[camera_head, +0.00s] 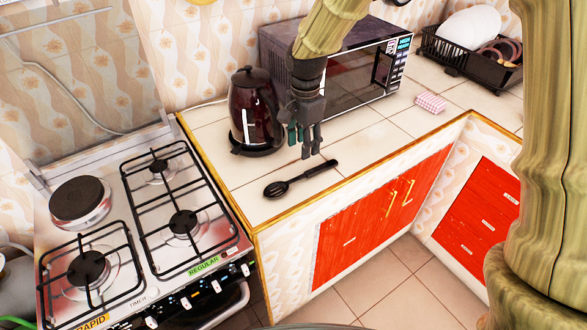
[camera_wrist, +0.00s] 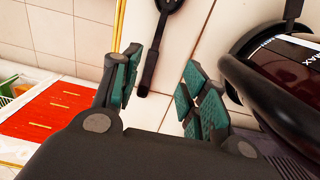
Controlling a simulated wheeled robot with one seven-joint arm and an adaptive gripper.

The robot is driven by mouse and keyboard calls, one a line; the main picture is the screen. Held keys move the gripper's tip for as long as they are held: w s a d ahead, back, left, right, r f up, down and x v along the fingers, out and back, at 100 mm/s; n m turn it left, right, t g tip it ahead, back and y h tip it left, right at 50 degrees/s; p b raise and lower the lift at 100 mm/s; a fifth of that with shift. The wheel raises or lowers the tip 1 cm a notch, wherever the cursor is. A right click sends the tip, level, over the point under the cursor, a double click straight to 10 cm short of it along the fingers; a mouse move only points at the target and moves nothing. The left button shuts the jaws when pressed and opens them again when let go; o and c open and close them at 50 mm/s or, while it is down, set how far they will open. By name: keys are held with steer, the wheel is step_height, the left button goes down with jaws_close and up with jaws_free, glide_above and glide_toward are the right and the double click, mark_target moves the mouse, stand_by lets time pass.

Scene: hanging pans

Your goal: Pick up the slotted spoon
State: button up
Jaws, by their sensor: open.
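The black slotted spoon (camera_head: 300,179) lies flat on the tiled counter near its front edge. Its oval bowl points left towards the stove and its handle points right. My gripper (camera_head: 305,145) is above the counter, just behind and above the spoon's handle, fingers pointing down, open and empty. In the wrist view the spoon's handle (camera_wrist: 152,62) runs up from between the fingertips of my gripper (camera_wrist: 152,80), nearer the left finger. The bowl is cut off at the top edge there.
A dark red kettle (camera_head: 254,112) stands close to the left of my gripper, and a microwave (camera_head: 345,70) stands behind it. The gas stove (camera_head: 150,220) adjoins on the left. A pink checked item (camera_head: 430,102) and a black dish rack (camera_head: 470,60) are at right.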

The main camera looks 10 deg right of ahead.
mark_target(306, 173)
steer(key=f, duration=0.1)
steer(key=s+f, duration=0.1)
steer(key=f, duration=0.1)
steer(key=shift+s+p, duration=0.3)
steer(key=shift+p, duration=0.05)
steer(key=shift+w+d+f, duration=0.1)
steer(key=shift+w+f, duration=0.25)
steer(key=shift+f, duration=0.2)
steer(key=shift+w+f, duration=0.3)
steer(key=shift+f, duration=0.25)
steer(key=shift+s, duration=0.25)
steer(key=shift+s+f+p, duration=0.15)
steer(key=shift+p, duration=0.2)
steer(key=f, duration=0.2)
steer(key=f+p, duration=0.1)
steer(key=shift+w+d, duration=0.2)
steer(key=shift+d, duration=0.1)
steer(key=shift+f, duration=0.85)
jaws_close()
